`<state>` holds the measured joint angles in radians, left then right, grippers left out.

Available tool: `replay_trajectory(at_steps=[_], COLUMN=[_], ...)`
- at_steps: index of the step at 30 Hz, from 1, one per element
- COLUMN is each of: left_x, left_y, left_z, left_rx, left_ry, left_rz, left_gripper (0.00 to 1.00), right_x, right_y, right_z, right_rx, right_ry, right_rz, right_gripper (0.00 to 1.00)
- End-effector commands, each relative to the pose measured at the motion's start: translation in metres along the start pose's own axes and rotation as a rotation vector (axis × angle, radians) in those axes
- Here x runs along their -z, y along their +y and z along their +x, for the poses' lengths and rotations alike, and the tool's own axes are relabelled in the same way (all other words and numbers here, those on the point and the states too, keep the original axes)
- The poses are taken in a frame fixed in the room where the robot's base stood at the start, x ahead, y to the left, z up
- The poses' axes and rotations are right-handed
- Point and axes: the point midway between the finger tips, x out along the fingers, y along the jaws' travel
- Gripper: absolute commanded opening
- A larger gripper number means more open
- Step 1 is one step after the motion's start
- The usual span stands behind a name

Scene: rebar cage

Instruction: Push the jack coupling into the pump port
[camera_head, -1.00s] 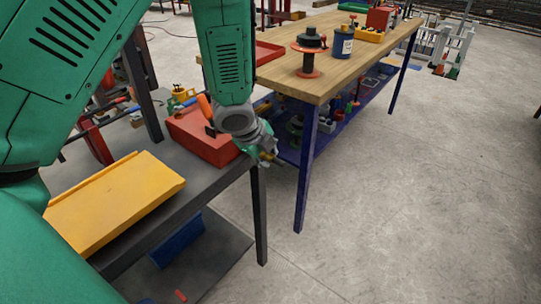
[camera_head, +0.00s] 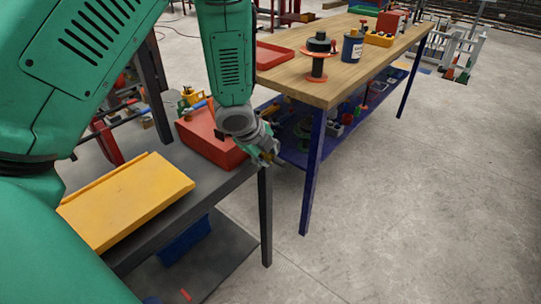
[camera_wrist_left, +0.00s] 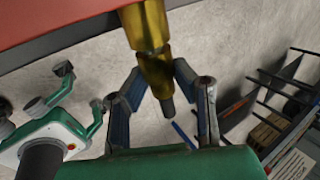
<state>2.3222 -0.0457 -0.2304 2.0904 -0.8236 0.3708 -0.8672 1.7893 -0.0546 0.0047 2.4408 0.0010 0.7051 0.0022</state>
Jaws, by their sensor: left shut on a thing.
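The brass jack coupling (camera_wrist_left: 155,65) runs down from the top edge of the left wrist view, between my left gripper's fingers. My left gripper (camera_wrist_left: 158,72) is shut on it. In the head view my left gripper (camera_head: 268,157) is at the right end of a red box-shaped body (camera_head: 212,140), apparently the pump, on the dark bench. A red surface (camera_wrist_left: 50,20) also shows at the top left of the wrist view. The port, and whether the coupling touches it, cannot be made out. My right gripper is not in view.
A yellow tray (camera_head: 125,200) lies on the dark bench (camera_head: 190,205) left of the red body. A wooden-topped table (camera_head: 345,75) behind holds a spool (camera_head: 318,62) and a blue can (camera_head: 352,46).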

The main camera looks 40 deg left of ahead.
Motion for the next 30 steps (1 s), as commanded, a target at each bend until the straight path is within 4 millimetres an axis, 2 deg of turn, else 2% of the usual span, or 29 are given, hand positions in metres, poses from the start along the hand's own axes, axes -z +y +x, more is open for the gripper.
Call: replay_trajectory(at_steps=[13, 14, 15, 16, 26, 30], left_x=[-0.006, -0.006, -0.006, -0.006, -0.005, -0.005], left_y=[-0.001, -0.001, -0.001, -0.001, 0.0, -0.001], left_z=[0.0, 0.0, -0.001, -0.001, -0.001, -0.015], left_rx=[0.001, 0.001, 0.002, 0.002, 0.0, 0.003], left_ry=[-0.002, -0.002, -0.002, -0.002, 0.0, 0.0], left_rz=[0.0, 0.0, 0.0, 0.0, 0.0, -0.001], left_gripper=[0.0, 0.26, 0.4, 0.47, 0.47, 0.47], right_x=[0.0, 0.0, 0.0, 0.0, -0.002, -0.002], right_y=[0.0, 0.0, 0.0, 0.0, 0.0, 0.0], right_z=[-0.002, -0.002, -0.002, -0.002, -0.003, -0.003], right_rx=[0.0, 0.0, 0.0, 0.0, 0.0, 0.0], right_ry=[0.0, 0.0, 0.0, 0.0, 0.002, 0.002], right_rz=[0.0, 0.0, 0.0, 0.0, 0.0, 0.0], right_gripper=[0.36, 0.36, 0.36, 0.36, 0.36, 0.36])
